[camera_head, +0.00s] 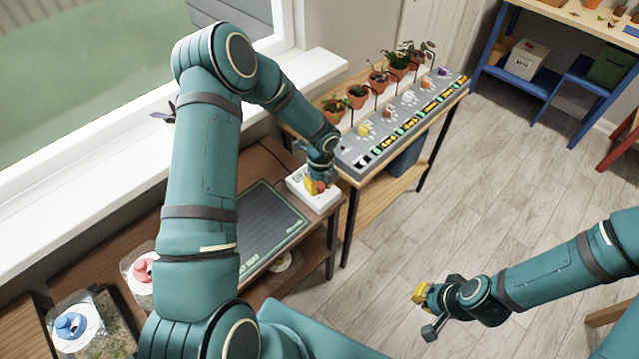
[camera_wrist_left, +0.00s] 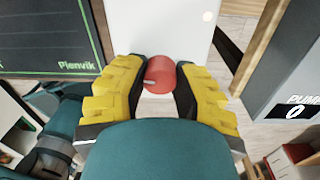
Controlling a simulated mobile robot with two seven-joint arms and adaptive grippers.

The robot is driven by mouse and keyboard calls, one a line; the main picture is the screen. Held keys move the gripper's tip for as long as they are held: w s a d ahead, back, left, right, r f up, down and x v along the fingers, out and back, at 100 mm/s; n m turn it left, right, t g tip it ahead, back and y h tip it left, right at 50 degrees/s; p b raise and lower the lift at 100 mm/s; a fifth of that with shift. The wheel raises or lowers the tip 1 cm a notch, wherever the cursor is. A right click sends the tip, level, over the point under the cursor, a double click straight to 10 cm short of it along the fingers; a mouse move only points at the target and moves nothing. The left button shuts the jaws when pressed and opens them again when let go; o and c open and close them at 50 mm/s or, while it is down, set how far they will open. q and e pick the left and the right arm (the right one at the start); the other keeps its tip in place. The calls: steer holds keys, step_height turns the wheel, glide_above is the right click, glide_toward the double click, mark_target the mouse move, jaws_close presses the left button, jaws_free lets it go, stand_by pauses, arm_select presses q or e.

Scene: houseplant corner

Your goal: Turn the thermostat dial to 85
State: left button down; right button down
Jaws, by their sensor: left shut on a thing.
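The thermostat is a white box (camera_head: 300,196) at the right end of the dark wooden bench; its white face (camera_wrist_left: 185,25) also shows in the left wrist view. Its red dial (camera_wrist_left: 161,75) sits between the yellow fingers of my left gripper (camera_wrist_left: 159,88), which is shut on it. The scale and any reading cannot be read here. In the head view my left gripper (camera_head: 316,187) reaches down over the box and hides part of it. My right gripper (camera_head: 424,306) hangs over the floor, away from everything, its opening unclear.
A grey control panel (camera_head: 400,118) with coloured knobs stands close right of the thermostat, with several potted plants (camera_head: 357,96) behind it. A dark green-edged mat (camera_head: 268,228) lies left of the box. The wooden floor (camera_head: 500,190) at right is clear.

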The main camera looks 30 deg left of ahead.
mark_target(321, 184)
arm_select(q)
steer(key=shift+a+f, duration=0.1)
stand_by(0.4)
steer(key=c, duration=0.6)
jaws_free()
steer(key=shift+c, duration=0.2)
step_height(321, 184, up, 12)
steer(key=shift+w, duration=0.25)
steer(key=shift+d, duration=0.2)
